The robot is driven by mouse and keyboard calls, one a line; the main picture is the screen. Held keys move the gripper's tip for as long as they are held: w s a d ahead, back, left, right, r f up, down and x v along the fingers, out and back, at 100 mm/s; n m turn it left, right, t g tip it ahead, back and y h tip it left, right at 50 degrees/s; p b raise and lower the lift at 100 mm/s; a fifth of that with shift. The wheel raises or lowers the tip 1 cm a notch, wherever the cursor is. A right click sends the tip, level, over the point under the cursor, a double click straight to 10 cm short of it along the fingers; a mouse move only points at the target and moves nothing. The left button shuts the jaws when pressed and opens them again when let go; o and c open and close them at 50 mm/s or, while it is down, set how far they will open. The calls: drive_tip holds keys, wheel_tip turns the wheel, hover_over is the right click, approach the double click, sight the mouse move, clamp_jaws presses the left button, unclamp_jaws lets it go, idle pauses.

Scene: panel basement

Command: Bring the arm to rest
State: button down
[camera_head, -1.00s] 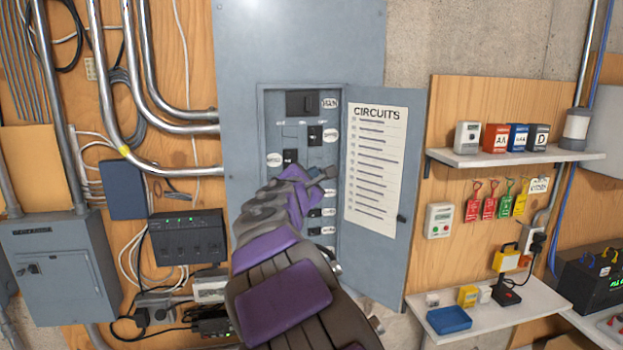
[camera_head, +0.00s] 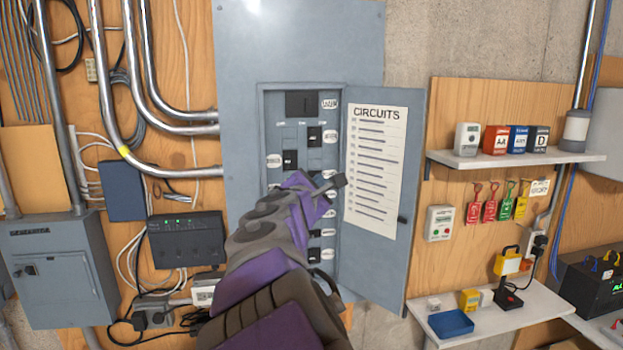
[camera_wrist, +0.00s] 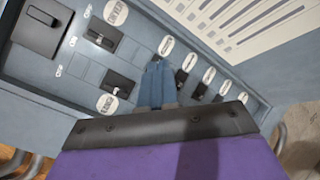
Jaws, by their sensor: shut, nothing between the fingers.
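My arm reaches up from the bottom of the head view to the grey breaker panel (camera_head: 231,60). My gripper (camera_head: 338,181) is at its end, in front of the breakers and beside the open panel door (camera_head: 392,255). In the wrist view my gripper (camera_wrist: 157,70) shows its two fingers together with nothing between them, over the breaker rows. Whether the fingertips touch the panel cannot be told. Black breaker switches (camera_wrist: 104,34) with white oval labels lie around it. My arm hides part of the lower breakers in the head view.
The open door carries a CIRCUITS chart (camera_head: 373,170). To the right, an upper shelf (camera_head: 520,160) holds small boxes, and a lower shelf (camera_head: 550,308) holds a blue tray (camera_head: 450,323). Conduits (camera_head: 100,60) and a grey box (camera_head: 62,270) are at left.

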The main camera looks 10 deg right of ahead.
drive_tip(key=s+d+f+m+g+h+b, duration=0.25)
drive_tip(key=s+d+f+m+g, duration=0.35)
drive_tip(key=s+d+f+m, duration=0.45)
drive_tip(key=s+d+f+m+g+y+b, duration=0.1)
drive_tip(key=s+d+f+m+g, duration=0.1)
drive_tip(key=s+f, duration=0.4)
drive_tip(key=s+d+f+m+g+y+b, duration=0.2)
drive_tip(key=s+f+g, duration=0.1)
drive_tip(key=s+f, duration=0.3)
drive_tip(key=s+a+f+m+g+y+b, duration=0.1)
drive_tip(key=s+a+f+m+g+y, duration=0.1)
drive_tip(key=s+a+f, duration=0.3)
drive_tip(key=s+a+f+m+g+y+b, duration=0.2)
drive_tip(key=s+a+f, duration=0.3)
drive_tip(key=s, duration=0.8)
drive_tip(key=s+a+f+m+g+y+b, duration=0.1)
drive_tip(key=s+a+f+y, duration=0.3)
drive_tip(key=s+f, duration=0.5)
drive_tip(key=shift+a+m+g, duration=0.8)
drive_tip(key=shift+a+m, duration=0.05)
drive_tip(key=shift+a, duration=0.05)
